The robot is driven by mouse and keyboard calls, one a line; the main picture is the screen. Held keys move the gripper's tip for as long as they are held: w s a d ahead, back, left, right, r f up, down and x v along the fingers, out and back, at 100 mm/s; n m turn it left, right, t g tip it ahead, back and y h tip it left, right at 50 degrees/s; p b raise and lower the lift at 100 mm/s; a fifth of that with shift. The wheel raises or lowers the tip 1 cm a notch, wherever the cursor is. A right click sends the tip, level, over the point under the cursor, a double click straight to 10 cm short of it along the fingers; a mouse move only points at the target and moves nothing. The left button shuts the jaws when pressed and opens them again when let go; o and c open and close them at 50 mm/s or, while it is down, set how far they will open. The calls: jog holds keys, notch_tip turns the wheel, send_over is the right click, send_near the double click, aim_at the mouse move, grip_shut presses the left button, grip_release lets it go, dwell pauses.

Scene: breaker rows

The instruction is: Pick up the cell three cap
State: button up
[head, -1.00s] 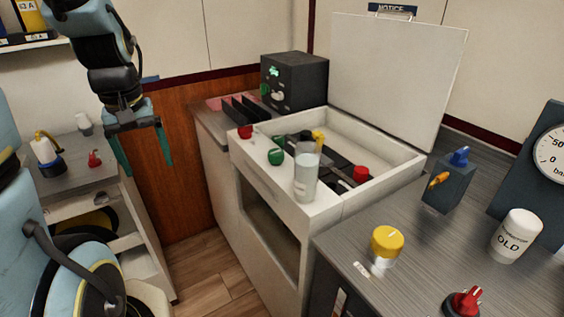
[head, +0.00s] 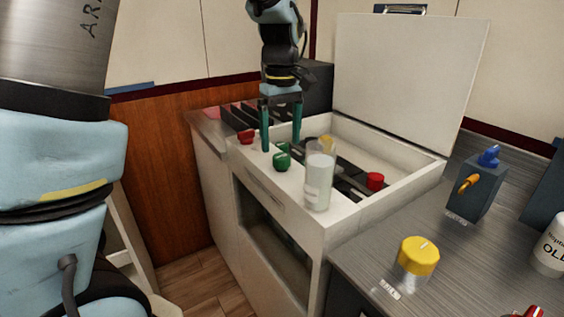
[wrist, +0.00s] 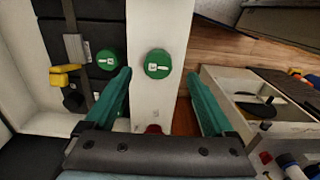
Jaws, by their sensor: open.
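My gripper (head: 281,146) is open and empty, pointing down over the white ledge (head: 263,184) of the open battery box. A green cap (head: 282,160) sits on this ledge just below the fingertips. In the wrist view this green cap (wrist: 158,63) lies ahead between the two fingers, apart from both. Another green cap (wrist: 111,59) is inside the box, near the left fingertip. A red cap (head: 247,136) is on the ledge to the left, and another red cap (head: 375,181) is inside the box. The cap markings are too small to read, so I cannot tell which is cell three.
A clear bottle (head: 319,176) stands on the ledge right of the green cap. The raised lid (head: 405,85) is behind the box. A yellow-topped jar (head: 416,262) and a blue box with an orange knob (head: 475,185) are on the right counter.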

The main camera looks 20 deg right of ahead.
aim_at(281, 156)
jog(key=shift+w+d+f+p, duration=0.1)
jog(key=shift+f+p, duration=0.5)
jog(key=shift+f, duration=2.25)
grip_shut()
